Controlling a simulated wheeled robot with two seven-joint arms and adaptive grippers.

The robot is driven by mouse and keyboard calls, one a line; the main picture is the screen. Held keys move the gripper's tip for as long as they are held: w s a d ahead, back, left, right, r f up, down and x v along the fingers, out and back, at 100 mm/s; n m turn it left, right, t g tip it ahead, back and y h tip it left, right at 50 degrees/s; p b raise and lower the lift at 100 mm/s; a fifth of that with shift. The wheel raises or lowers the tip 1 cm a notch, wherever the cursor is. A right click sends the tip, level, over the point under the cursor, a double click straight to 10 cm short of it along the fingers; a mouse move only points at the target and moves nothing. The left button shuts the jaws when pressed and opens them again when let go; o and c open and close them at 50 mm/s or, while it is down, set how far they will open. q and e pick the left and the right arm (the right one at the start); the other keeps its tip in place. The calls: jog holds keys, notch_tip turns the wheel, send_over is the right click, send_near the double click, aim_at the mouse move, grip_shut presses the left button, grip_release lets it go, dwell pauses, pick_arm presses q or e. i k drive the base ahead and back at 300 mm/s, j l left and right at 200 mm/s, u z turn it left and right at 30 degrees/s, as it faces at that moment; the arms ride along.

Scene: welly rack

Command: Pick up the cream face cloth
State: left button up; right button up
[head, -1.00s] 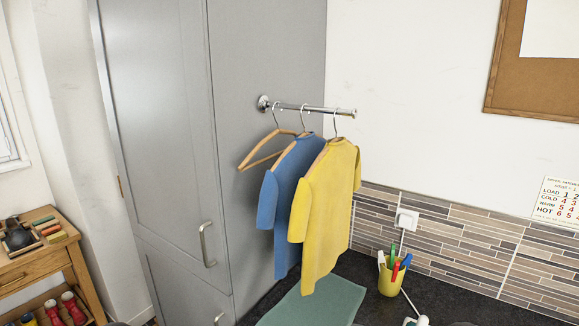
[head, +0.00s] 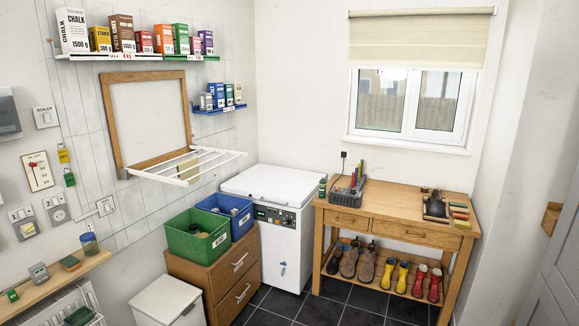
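A small cream piece (head: 187,172) shows between the bars of the white fold-down airer (head: 215,153) on the left wall. It looks like hanging cloth, but it is too small and too covered by the bars to be sure it is the cream face cloth. No other cream cloth stands out apart from the window blind. Neither of my grippers is in the head view.
A green crate (head: 172,238) and a blue crate (head: 246,222) sit on a wooden drawer unit (head: 190,277) below the airer. A white chest appliance (head: 290,263) and a wooden bench (head: 388,208) with boots beneath stand right. Dark tiled floor (head: 345,308) is clear in front.

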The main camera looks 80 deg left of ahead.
aim_at(191, 162)
jog(key=u, duration=3.35)
jog(key=i+l+z, duration=0.4)
jog(key=i, duration=0.2)
jog(key=i+z, duration=0.4)
jog(key=i, duration=0.25)
jog(key=i+z, duration=0.4)
jog(key=i, duration=0.25)
jog(key=i+u, duration=0.4)
jog(key=i+l+u, duration=0.2)
jog(key=u, duration=0.25)
jog(key=i+l+u, duration=0.4)
jog(key=i+j, duration=0.05)
jog(key=j, duration=0.05)
